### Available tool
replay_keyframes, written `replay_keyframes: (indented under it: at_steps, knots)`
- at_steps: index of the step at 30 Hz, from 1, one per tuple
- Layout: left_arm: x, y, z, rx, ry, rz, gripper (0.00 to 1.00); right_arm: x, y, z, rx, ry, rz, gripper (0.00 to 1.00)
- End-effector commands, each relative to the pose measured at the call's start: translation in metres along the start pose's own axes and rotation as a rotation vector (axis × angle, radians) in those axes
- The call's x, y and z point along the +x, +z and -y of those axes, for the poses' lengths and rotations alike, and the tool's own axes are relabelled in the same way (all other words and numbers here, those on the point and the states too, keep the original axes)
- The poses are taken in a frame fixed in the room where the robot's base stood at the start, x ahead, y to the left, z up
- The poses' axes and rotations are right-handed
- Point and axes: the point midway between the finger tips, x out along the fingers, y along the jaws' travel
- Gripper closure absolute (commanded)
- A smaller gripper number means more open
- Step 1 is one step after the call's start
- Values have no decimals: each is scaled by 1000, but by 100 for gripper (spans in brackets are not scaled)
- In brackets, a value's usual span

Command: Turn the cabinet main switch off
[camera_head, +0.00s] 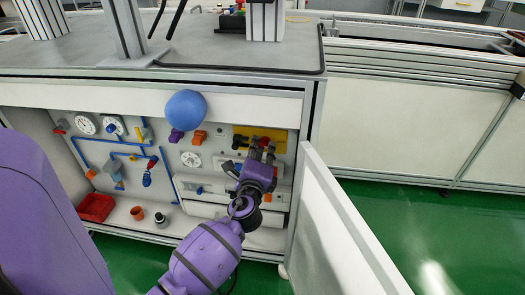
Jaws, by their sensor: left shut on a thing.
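The cabinet's main switch shows as a red part (264,142) on a yellow plate (242,132) at the upper right of the open cabinet's back panel. My left gripper (262,155) reaches into the cabinet and is shut on the red switch handle, with its fingertips just below the plate's middle. The gripper hides part of the plate and the handle, so the handle's exact angle cannot be told. My right gripper is not in view.
The open cabinet door (335,225) stands out to the right of my arm. A blue ball (186,110) shows in front of the cabinet's upper edge. Gauges (86,124), blue pipes and valves fill the panel's left. A red bin (95,207) sits at lower left.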

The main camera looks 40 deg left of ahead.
Motion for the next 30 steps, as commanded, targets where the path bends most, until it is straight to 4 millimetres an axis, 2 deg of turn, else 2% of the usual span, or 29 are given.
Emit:
replay_keyframes:
  at_steps: [12, 30]
  knots:
    - [-1, -2, -3, -284, 3, -1, 100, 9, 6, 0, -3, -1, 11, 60]
    - [0, -1, -3, -371, 2, -1, 100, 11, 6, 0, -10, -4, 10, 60]
